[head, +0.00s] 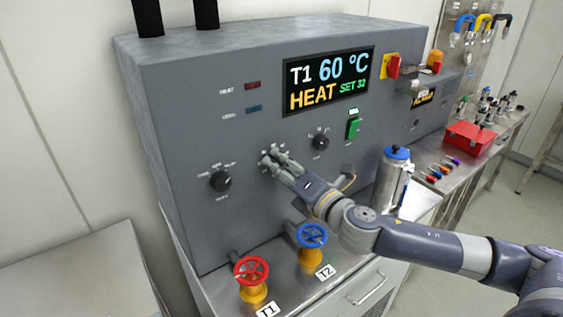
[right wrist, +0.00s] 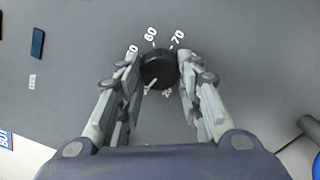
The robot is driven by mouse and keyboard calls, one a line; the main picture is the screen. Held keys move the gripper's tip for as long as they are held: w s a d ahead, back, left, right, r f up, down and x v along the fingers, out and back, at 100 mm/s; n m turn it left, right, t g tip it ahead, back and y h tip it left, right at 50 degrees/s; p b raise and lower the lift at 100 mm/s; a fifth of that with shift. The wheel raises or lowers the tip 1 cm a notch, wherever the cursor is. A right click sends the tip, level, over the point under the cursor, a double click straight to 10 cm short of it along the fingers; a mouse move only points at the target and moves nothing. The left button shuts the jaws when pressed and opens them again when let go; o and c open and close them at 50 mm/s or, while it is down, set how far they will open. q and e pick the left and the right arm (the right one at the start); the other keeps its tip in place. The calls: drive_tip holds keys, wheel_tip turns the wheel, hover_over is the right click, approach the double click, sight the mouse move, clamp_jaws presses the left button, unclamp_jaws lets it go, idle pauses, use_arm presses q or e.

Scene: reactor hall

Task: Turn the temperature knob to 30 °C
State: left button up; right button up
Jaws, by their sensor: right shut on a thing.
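The grey control cabinet's display (head: 329,80) reads T1 60 °C, HEAT and SET 32. My right gripper (head: 271,158) reaches the front panel between two other knobs. In the right wrist view its two fingers (right wrist: 160,78) are shut on the sides of the dark round temperature knob (right wrist: 158,66). The numbers 60 and 70 show beyond the knob, and another number is partly hidden by the left finger. A pale mark shows on the knob's near side, by the lower scale marks. In the head view the gripper covers most of this knob. My left gripper is not in view.
A black knob (head: 221,181) is on the left of the panel, another (head: 319,142) on the right, near a green switch (head: 353,128). A red valve wheel (head: 251,270) and blue valve wheel (head: 312,236) stand below. A blue-capped metal flask (head: 390,180) stands beside my right arm.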

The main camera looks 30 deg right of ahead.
drive_tip(key=shift+n+p, duration=0.3)
drive_tip(key=shift+n, duration=0.7)
drive_tip(key=shift+f, duration=0.1)
drive_tip(key=o, duration=1.1)
drive_tip(key=shift+c, duration=0.2)
drive_tip(key=shift+s, duration=0.1)
drive_tip(key=s+d, duration=0.1)
drive_tip(key=s, duration=1)
drive_tip(key=shift+s+d, duration=0.35)
